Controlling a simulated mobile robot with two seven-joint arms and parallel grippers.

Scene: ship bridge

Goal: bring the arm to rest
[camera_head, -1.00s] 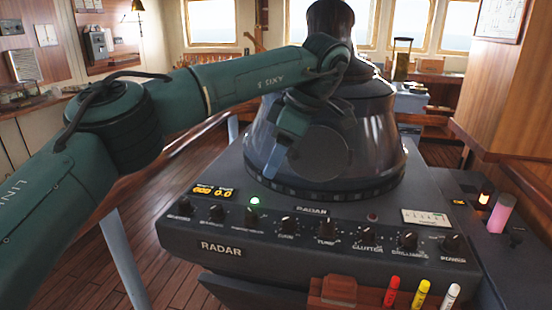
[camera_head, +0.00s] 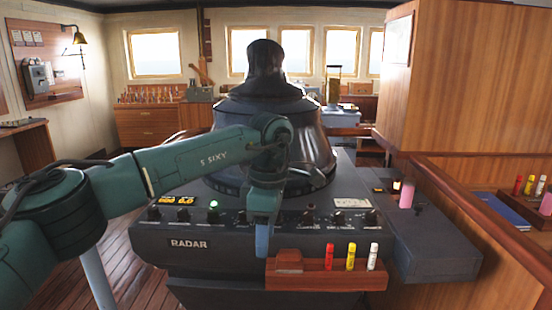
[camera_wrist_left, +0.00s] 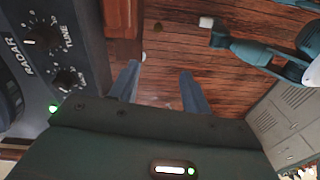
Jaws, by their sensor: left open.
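My left arm comes in from the left in the head view. My left gripper (camera_head: 262,240) points down in front of the radar console (camera_head: 205,243), just left of the pen rack in the picture. In the left wrist view the two fingers of my left gripper (camera_wrist_left: 160,82) are apart, with nothing between them but the plank floor beyond. The gripper is empty.
A wooden rack (camera_head: 325,281) on the console front holds a red marker (camera_head: 329,256), a yellow marker (camera_head: 351,256) and a white marker (camera_head: 372,256). A pink cylinder (camera_head: 406,195) stands on the side shelf at right. Plank floor (camera_head: 125,265) lies open at left.

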